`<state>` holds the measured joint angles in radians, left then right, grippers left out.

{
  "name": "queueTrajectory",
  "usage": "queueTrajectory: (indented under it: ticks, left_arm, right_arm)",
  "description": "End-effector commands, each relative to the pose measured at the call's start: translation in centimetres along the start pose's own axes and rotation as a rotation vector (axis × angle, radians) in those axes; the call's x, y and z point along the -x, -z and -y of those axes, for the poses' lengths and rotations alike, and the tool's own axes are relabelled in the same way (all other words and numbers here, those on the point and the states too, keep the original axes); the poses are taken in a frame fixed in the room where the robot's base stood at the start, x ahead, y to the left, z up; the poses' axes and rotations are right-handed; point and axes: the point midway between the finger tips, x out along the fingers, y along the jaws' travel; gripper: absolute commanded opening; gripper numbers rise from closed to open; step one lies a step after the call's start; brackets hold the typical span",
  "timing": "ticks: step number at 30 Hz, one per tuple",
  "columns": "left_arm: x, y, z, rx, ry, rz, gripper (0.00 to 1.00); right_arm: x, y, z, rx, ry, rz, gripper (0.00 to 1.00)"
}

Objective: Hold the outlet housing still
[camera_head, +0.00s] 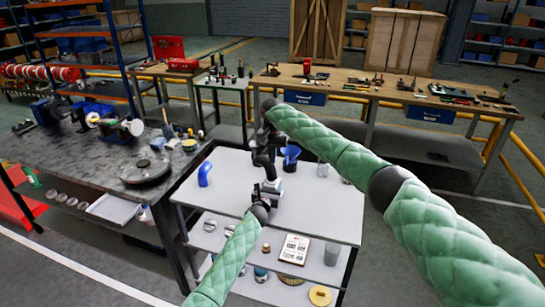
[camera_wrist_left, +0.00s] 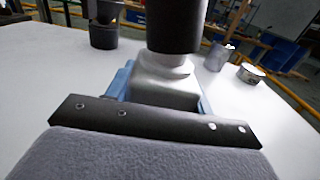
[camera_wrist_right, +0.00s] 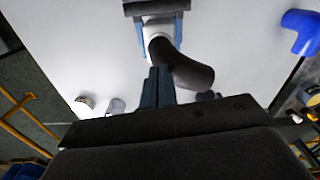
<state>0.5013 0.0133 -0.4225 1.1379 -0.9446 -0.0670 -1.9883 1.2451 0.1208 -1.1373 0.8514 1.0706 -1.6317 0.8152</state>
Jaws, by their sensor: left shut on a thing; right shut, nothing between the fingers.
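The outlet housing, a silver-grey metal part (camera_wrist_left: 170,80), is between the blue fingers of my left gripper (camera_wrist_left: 165,88), which is shut on it just above the white table. A dark hose elbow (camera_wrist_right: 185,68) rises from the top of the housing; it also shows as a black cylinder in the left wrist view (camera_wrist_left: 173,25). My right gripper (camera_wrist_right: 158,80) is shut and empty, its fingers close beside the elbow; I cannot tell whether they touch. In the head view the housing and both grippers are small and partly hidden by my arms.
The white table (camera_head: 315,215) is mostly clear. A blue pipe elbow (camera_head: 205,173) lies to the left, a blue-and-black container (camera_head: 290,155) stands behind, and a grey cup (camera_head: 323,168) stands to the right. A dark workbench (camera_head: 90,165) adjoins on the left.

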Motion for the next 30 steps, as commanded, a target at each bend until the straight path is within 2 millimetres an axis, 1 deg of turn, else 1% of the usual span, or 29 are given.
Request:
queueTrajectory:
  ticks: [1, 14, 17, 25, 30]
  left_arm:
    - [0.0, -0.1, 0.0, 0.000, 0.001, 0.001, 0.11]
    - [-0.1, -0.2, 0.0, 0.000, 0.001, 0.004, 0.11]
    - [-0.1, -0.2, 0.0, 0.000, 0.001, 0.004, 0.11]
    - [-0.1, -0.3, 0.0, 0.000, 0.001, 0.004, 0.11]
    - [-0.1, -0.2, 0.0, 0.000, 0.000, 0.003, 0.11]
  right_arm:
    - [-0.5, -0.1, -0.1, -0.001, -0.003, 0.004, 0.00]
    - [-1.1, -0.2, -0.2, -0.002, -0.006, 0.007, 0.00]
    - [-0.8, -0.2, -0.2, -0.002, -0.006, 0.008, 0.00]
    - [1.5, -0.1, -0.1, -0.001, -0.003, 0.005, 0.00]
    - [2.3, -0.1, -0.1, -0.001, -0.003, 0.004, 0.00]
